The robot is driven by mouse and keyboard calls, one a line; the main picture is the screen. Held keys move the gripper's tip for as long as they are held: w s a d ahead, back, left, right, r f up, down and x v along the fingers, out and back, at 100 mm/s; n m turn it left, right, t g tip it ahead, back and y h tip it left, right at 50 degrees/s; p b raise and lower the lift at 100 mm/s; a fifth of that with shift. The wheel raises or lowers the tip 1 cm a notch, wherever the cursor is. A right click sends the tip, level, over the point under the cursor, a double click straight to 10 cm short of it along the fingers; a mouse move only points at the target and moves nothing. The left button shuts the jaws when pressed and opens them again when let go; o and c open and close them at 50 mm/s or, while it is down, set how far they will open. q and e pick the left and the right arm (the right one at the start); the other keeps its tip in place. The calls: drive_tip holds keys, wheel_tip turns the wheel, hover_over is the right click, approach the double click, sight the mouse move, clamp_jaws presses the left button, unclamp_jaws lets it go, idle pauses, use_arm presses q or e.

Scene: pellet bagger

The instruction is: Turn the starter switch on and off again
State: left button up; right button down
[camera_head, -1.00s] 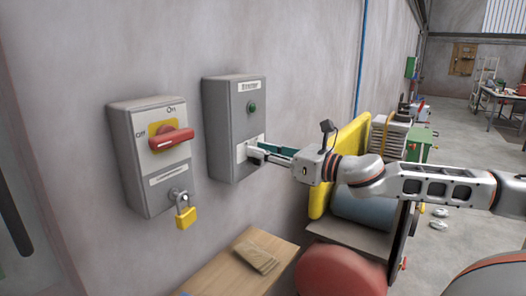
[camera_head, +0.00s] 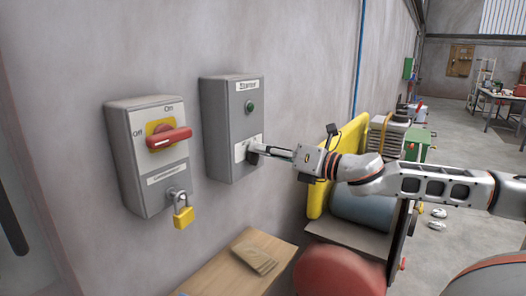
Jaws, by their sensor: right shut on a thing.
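The grey starter box (camera_head: 222,125) is on the wall, with a "Starter" label and a green button or lamp (camera_head: 250,106) on its front. A white plate (camera_head: 242,149) sits low on that front. My right gripper (camera_head: 255,153) is at this plate, reaching in from the right. It is shut on a small part there, which the fingers hide; I take it to be the starter switch, but its position cannot be told. My left gripper is not in view.
Left of the starter is a grey isolator box (camera_head: 130,170) with a red handle (camera_head: 169,138) and a yellow padlock (camera_head: 183,217). A wooden surface (camera_head: 225,270) lies below. A yellow guard (camera_head: 330,175) and a red round part (camera_head: 340,273) stand right.

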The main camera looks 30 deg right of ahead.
drive_tip(key=shift+f, duration=0.1)
idle(0.4)
drive_tip(key=c, duration=2.1)
unclamp_jaws()
drive_tip(key=shift+c, duration=0.2)
